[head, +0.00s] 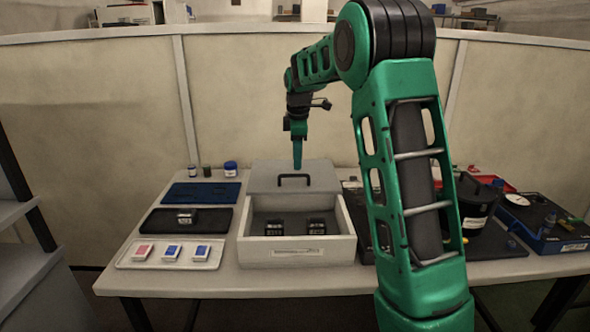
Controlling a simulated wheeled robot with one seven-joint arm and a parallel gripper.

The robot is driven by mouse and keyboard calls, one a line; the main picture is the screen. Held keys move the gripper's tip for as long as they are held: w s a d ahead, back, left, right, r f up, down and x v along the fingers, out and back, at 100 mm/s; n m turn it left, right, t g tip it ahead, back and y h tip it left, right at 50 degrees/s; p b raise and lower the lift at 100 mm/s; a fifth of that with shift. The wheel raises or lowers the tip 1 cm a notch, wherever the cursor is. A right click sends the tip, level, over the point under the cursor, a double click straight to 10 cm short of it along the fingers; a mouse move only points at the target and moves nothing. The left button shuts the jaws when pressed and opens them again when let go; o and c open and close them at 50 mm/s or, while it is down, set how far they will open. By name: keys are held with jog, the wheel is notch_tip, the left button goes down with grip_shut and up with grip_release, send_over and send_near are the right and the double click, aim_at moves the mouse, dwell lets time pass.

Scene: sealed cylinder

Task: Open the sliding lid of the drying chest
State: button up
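The drying chest (252,226) is a pale grey box near the middle of the table. Its grey lid (262,170) sits toward the back, so the front part of the chest is uncovered. A black bar handle (293,176) stands on the lid. Two dark blocks with pale tops (274,228) (317,227) sit inside. My gripper (297,166) points down just above and behind the handle; I cannot tell whether it touches the lid. Its fingers overlap in this view, so their opening is hidden.
Left of the chest lie a blue tray (187,194), a black tray (215,222) with a dark block, and a white tray (128,258) with three small boxes. Small jars (230,169) stand behind. A black canister (474,210) and blue case (562,233) are right.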

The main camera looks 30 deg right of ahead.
jog(key=r, duration=0.3)
jog(key=s+r, duration=0.1)
jog(key=r, duration=0.1)
jog(key=shift+a+r, duration=0.3)
jog(key=shift+r, duration=0.05)
jog(key=s+d+f+m+g, duration=0.1)
jog(key=s+f+m, duration=0.2)
jog(key=s+m, duration=1.4)
jog(key=s+a+f, duration=0.1)
jog(key=s+f, duration=0.2)
jog(key=s, duration=0.6)
jog(key=s+a+f+m, duration=0.1)
jog(key=s+f, duration=0.2)
jog(key=s, duration=0.6)
jog(key=s+a+f+m+g+y, duration=0.1)
jog(key=s+a+f, duration=0.1)
jog(key=s, duration=0.8)
jog(key=shift+f, duration=0.4)
jog(key=shift+w+f, duration=0.25)
jog(key=shift+w, duration=0.3)
